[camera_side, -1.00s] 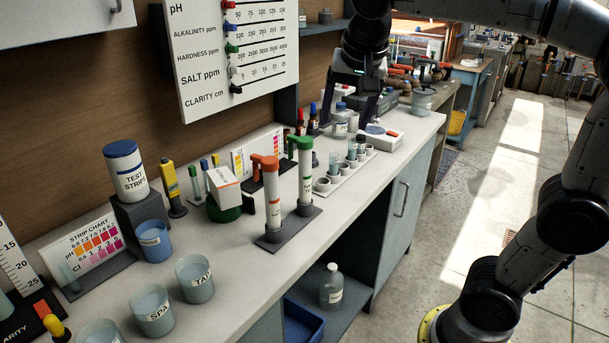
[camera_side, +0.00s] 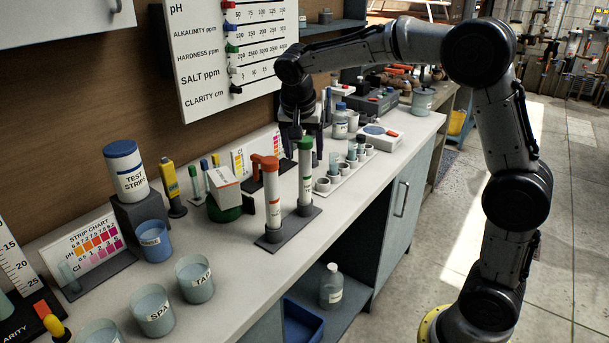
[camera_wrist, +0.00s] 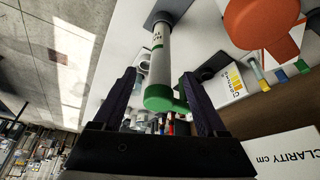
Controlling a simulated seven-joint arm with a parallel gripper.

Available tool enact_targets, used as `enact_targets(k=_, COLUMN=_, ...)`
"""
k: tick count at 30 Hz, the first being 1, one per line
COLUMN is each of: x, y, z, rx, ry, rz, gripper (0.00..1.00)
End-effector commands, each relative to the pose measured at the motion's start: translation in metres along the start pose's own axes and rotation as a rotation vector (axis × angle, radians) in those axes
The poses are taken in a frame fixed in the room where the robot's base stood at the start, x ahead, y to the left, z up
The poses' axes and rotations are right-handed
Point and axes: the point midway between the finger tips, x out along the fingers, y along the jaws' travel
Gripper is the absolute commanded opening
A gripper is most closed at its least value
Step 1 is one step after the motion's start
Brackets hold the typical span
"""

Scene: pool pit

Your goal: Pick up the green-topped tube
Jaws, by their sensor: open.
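The green-topped tube (camera_side: 305,178) stands upright on a dark base on the bench, just right of the orange-topped tube (camera_side: 270,200). In the wrist view the green cap (camera_wrist: 163,98) lies between the two fingers, with its white body running away toward the base. My gripper (camera_side: 305,130) is just above and behind the green cap in the side view. In the wrist view my gripper (camera_wrist: 163,100) is open, with a gap on each side of the tube, and holds nothing. The fingertips are partly hidden in the side view.
The orange cap (camera_wrist: 262,22) is close beside the green tube. The bench front between cups (camera_side: 195,280) and tube base is clear.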

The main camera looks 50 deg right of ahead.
Motion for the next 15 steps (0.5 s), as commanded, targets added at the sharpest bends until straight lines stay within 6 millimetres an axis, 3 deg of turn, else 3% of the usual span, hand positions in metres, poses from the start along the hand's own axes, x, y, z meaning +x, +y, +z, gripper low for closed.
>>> enact_targets(k=5, x=0.011, y=0.000, z=0.000, rx=0.000, ry=-0.001, rz=0.001, gripper=0.74)
enact_targets(k=15, x=0.054, y=0.000, z=-0.003, rx=0.000, ry=0.000, rz=0.001, gripper=0.74)
